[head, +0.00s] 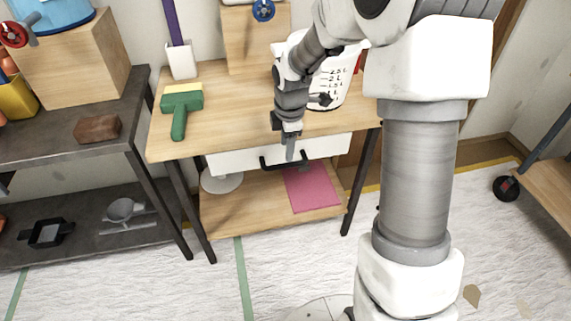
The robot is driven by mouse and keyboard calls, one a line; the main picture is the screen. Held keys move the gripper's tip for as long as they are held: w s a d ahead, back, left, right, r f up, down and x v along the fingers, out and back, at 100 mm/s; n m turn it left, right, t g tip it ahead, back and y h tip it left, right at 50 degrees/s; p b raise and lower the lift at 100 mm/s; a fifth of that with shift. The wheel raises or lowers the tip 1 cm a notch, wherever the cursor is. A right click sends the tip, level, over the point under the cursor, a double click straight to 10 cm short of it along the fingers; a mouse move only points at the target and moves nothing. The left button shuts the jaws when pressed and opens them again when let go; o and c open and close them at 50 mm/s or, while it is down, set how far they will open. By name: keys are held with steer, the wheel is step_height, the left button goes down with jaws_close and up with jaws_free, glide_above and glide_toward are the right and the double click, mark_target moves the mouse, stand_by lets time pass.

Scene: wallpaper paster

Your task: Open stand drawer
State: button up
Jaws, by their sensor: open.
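The wooden stand (225,118) is in the middle of the head view. Its white drawer (232,161) sits under the top and looks shut or nearly so. A dark bar handle (270,164) runs along the drawer's front. My gripper (289,152) points down at the front edge of the stand, in front of the drawer near the handle. It is open. I cannot tell whether its fingers touch or straddle the handle. My arm hides part of the stand's right side.
On the stand top are a green brush (180,110), a white holder (181,61) and a white measuring bucket (334,87). A pink sheet (312,188) lies on the lower shelf. A dark shelf unit (60,135) stands close left. The floor in front is clear.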

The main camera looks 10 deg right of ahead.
mark_target(285, 164)
steer(key=f, duration=0.2)
steer(key=f+b, duration=0.1)
steer(key=f, duration=0.1)
steer(key=w+f, duration=0.1)
steer(key=f, duration=0.1)
steer(key=shift+w+f+b, duration=0.1)
steer(key=shift+f+b, duration=0.25)
steer(key=shift+b, duration=0.05)
jaws_close()
stand_by(1.0)
